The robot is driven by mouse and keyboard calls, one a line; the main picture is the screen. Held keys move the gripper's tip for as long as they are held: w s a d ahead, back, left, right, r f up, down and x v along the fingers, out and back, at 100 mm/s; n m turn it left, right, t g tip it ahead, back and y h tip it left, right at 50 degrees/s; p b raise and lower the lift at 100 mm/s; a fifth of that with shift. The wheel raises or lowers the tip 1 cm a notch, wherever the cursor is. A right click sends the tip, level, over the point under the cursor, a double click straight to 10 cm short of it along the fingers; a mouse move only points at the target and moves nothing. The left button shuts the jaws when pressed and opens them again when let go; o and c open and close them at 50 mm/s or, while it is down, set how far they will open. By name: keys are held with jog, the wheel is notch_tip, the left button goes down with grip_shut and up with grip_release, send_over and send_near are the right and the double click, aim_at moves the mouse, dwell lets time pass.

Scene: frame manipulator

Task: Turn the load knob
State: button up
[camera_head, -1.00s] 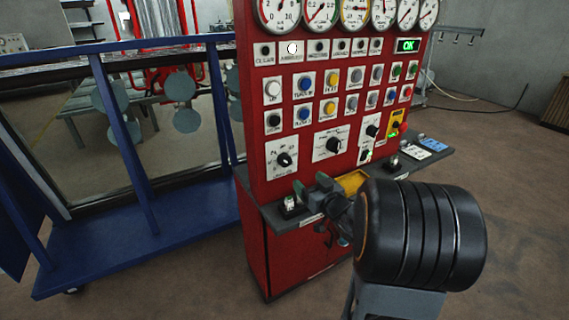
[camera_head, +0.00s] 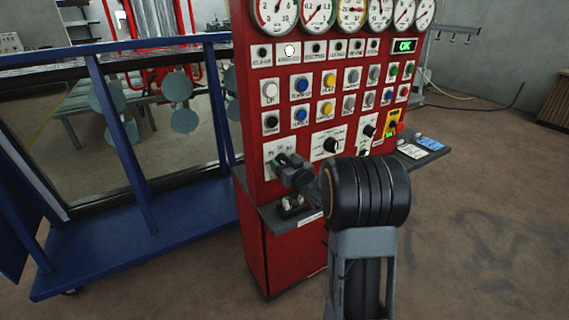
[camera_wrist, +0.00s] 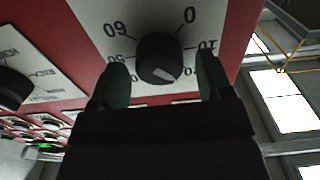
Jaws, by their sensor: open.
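A black round knob (camera_wrist: 160,56) with a pale pointer mark sits on a white plate on the red panel. In the wrist view the plate's numbers, such as 0, 10, 50 and 60, show upside down; no name is readable. My gripper (camera_wrist: 162,73) is open, with one dark green finger on each side of the knob. A small gap seems to show on each side, but contact is hard to judge. In the head view my gripper (camera_head: 288,172) is at the lower-left knob plate (camera_head: 279,147) and hides that knob.
A second knob (camera_head: 331,145) on its own plate is to the right; one also shows in the wrist view (camera_wrist: 14,88). Several buttons (camera_head: 327,108) and gauges (camera_head: 318,12) are above. A grey ledge (camera_head: 273,216) juts out below. A blue frame (camera_head: 147,195) stands at left.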

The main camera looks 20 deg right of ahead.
jog(key=c, duration=0.9)
jog(key=shift+a, duration=0.15)
jog(key=shift+f+b, duration=0.1)
jog(key=shift+b, duration=0.45)
